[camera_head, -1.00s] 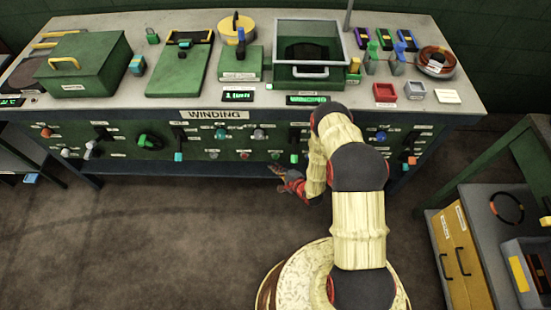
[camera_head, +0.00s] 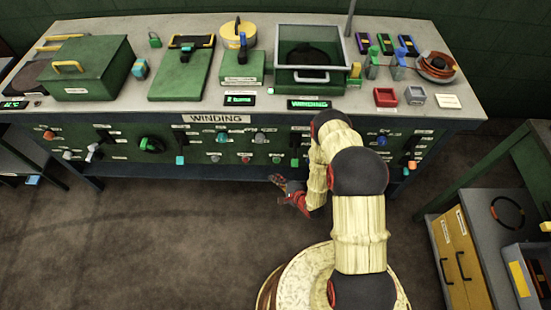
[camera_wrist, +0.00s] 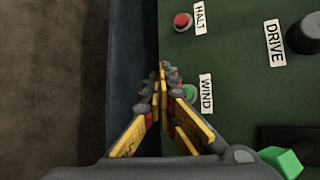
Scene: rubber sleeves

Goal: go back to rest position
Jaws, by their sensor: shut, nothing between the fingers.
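My gripper (camera_head: 279,183) hangs in front of the lower edge of the green control panel (camera_head: 225,143) of the winding bench, beside my folded arm. In the wrist view its two yellow and grey fingers (camera_wrist: 162,75) meet at the tips, with nothing between them. They point along the panel's edge, near a green button (camera_wrist: 189,92) labelled WIND. Whether the fingers touch the panel cannot be told. A red button (camera_wrist: 183,22) labelled HALT and a dark knob (camera_wrist: 306,34) labelled DRIVE lie beyond.
A side table with yellow drawers (camera_head: 460,255) stands at the right. The floor (camera_head: 130,240) at the left is clear.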

